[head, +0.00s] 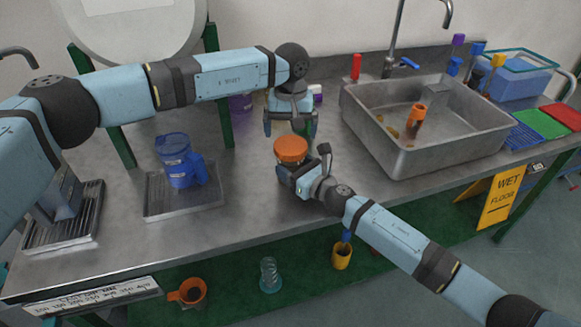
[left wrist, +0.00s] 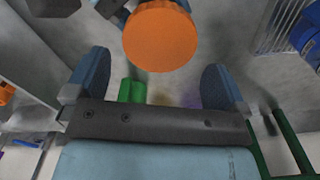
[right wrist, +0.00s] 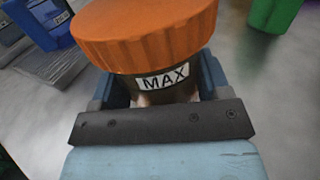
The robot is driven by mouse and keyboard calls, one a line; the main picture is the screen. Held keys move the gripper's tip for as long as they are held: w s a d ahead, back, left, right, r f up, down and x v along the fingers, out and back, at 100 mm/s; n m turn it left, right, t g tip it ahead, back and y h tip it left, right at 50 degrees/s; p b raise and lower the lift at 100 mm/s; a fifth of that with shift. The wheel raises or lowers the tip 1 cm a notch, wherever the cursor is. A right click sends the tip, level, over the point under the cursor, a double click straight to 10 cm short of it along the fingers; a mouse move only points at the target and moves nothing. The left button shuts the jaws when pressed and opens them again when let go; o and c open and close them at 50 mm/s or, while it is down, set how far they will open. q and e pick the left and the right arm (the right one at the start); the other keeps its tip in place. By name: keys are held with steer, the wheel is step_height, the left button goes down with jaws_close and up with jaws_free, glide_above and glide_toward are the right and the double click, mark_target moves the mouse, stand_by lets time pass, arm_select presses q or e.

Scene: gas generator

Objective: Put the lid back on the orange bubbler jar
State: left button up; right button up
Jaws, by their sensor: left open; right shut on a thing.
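The orange lid (head: 291,149) sits on top of the bubbler jar (head: 284,173) on the metal counter. In the right wrist view the orange lid (right wrist: 145,32) covers the top of the jar (right wrist: 150,92), which has a white "MAX" label. I cannot tell whether the lid is fully seated. My right gripper (head: 296,178) is shut around the jar's body, below the lid; it also shows in the right wrist view (right wrist: 158,90). My left gripper (head: 291,127) is open and empty, above and behind the lid. In the left wrist view the lid (left wrist: 160,36) lies beyond the open fingers (left wrist: 158,85).
A steel sink (head: 425,120) is at the right, with an orange item inside. A blue pitcher (head: 177,160) stands on a drip tray (head: 183,208) at the left. A green post (head: 220,108) rises behind.

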mark_target(291, 144)
arm_select(q)
steer(key=n, duration=0.4)
steer(key=shift+d+r, duration=0.15)
steer(key=shift+r, duration=0.05)
steer(key=n, duration=0.4)
steer(key=shift+s+r+n, duration=0.1)
steer(key=shift+r+n, duration=0.15)
steer(key=shift+n, duration=0.05)
steer(key=n, duration=0.6)
steer(key=shift+d+r+n, duration=0.1)
steer(key=shift+r+n, duration=0.2)
steer(key=shift+r, duration=0.1)
steer(key=n, duration=0.4)
steer(key=shift+r+n, duration=0.25)
steer(key=shift+n, duration=0.05)
steer(key=n, duration=0.4)
steer(key=shift+r, duration=0.25)
steer(key=n, duration=0.7)
steer(key=shift+a+r, duration=0.25)
steer(key=shift+r, duration=0.15)
steer(key=shift+f, duration=0.1)
steer(key=shift+f, duration=3.95)
